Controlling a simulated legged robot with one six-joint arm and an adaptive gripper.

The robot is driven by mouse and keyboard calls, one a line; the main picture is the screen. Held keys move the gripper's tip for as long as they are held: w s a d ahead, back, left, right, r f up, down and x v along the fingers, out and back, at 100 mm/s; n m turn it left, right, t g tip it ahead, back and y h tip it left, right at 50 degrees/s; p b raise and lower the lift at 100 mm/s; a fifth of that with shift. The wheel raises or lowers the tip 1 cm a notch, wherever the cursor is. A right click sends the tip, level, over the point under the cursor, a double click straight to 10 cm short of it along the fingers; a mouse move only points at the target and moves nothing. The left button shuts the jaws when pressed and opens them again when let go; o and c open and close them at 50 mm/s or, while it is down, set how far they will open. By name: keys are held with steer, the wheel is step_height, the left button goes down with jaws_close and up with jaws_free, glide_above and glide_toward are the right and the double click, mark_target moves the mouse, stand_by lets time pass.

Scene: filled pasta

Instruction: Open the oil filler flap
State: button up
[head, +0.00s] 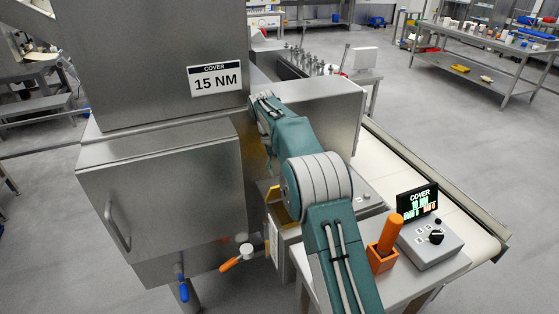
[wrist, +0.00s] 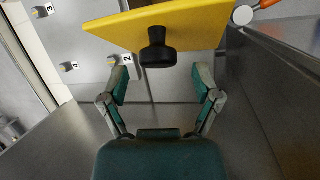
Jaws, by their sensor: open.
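A yellow flap (wrist: 170,22) with a black knob (wrist: 157,48) shows at the top of the wrist view. I take it for the oil filler flap; no label on it is readable. My gripper (wrist: 160,82) is open and empty. Its two fingers point toward the flap, with the knob ahead of and between them, apart from both. In the head view a yellow piece (head: 274,194) shows beside the machine, partly behind my arm. My gripper is hidden there behind my own arm and the machine.
A steel cabinet (head: 165,200) with a handle stands left of my arm. An orange-handled valve (head: 236,258) is below. A control box (head: 430,243), an orange holder (head: 382,257) and a conveyor (head: 420,180) lie to the right. Numbered fittings (wrist: 120,60) sit near the flap.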

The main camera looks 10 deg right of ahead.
steer(key=v, duration=0.6)
steer(key=shift+w+a+r, duration=0.1)
steer(key=shift+a, duration=0.05)
